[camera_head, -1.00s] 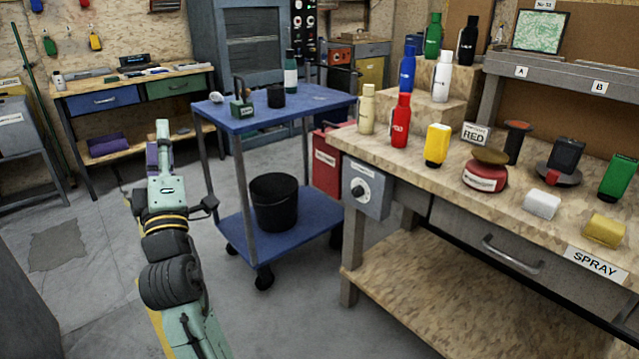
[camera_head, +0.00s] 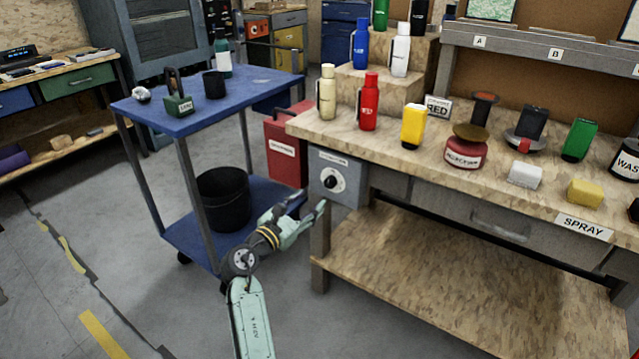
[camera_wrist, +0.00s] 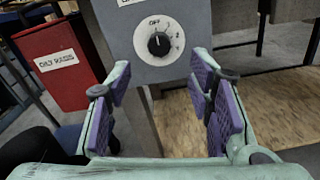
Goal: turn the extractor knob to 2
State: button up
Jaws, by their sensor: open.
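The extractor knob (camera_head: 331,182) is a black dial on a white disc, set on a grey control box (camera_head: 348,166) at the left end of the workbench. In the wrist view the knob (camera_wrist: 159,43) sits upper centre, its white mark pointing up near "OFF", with a "2" to its right. My gripper (camera_head: 309,203) is in front of and below the box, apart from it. The wrist view shows its purple-padded fingers (camera_wrist: 160,92) spread wide with nothing between them, the knob beyond and above them.
A red bin (camera_head: 288,150) stands left of the box, also in the wrist view (camera_wrist: 58,62). A blue cart (camera_head: 205,115) carrying a black bucket (camera_head: 223,199) is left of my arm. The workbench (camera_head: 386,138) holds bottles and tins, with a lower shelf (camera_head: 440,265) beneath.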

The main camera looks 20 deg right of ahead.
aim_at(328, 184)
jog(key=x, duration=0.9)
jog(key=shift+w+d+p, duration=0.2)
jog(key=shift+d+p, duration=0.05)
jog(key=shift+p, duration=0.1)
grip_shut()
